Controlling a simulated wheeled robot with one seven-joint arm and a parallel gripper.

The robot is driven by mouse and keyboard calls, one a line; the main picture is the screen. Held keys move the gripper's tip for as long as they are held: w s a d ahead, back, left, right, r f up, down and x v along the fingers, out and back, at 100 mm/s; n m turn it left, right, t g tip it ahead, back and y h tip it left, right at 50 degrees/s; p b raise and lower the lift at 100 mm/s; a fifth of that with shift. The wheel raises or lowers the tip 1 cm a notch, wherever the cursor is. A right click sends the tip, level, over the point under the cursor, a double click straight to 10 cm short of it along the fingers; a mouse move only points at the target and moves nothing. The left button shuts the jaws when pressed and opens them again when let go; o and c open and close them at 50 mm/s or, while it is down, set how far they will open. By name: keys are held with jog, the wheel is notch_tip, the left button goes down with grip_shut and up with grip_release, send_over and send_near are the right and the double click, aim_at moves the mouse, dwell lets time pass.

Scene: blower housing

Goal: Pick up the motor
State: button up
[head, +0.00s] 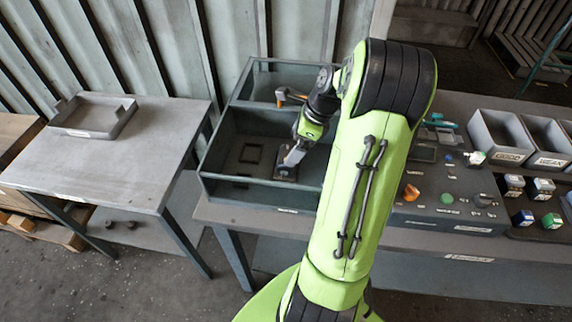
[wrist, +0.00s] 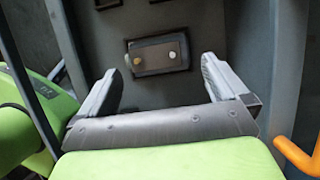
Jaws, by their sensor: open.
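My gripper (head: 293,158) reaches down into the grey open tray (head: 262,199) on the bench. In the wrist view, my gripper (wrist: 159,72) has its two fingers wide apart with nothing between them. A small dark rectangular block (wrist: 157,55) with two round spots, one pale and one brownish, lies ahead of the fingertips, roughly centred between them. In the head view this block (head: 285,175) is partly hidden beneath the fingers. I cannot tell for certain whether it is the motor; no other clear motor shows.
An orange-handled tool (head: 291,96) lies in the tray's rear compartment. Tray walls and a divider surround my gripper. A control panel (head: 447,198) and grey bins (head: 500,137) stand to the right. The left table (head: 110,160) holds a shallow tray (head: 93,117) and is otherwise mostly clear.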

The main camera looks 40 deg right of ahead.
aim_at(288, 153)
jog(key=b+x, duration=0.2)
jog(key=x, duration=0.3)
jog(key=shift+f, duration=0.1)
jog(key=shift+c, duration=0.3)
jog(key=c, duration=0.9)
notch_tip(288, 153, up, 10)
jog(key=p, duration=0.4)
jog(key=shift+r, duration=0.2)
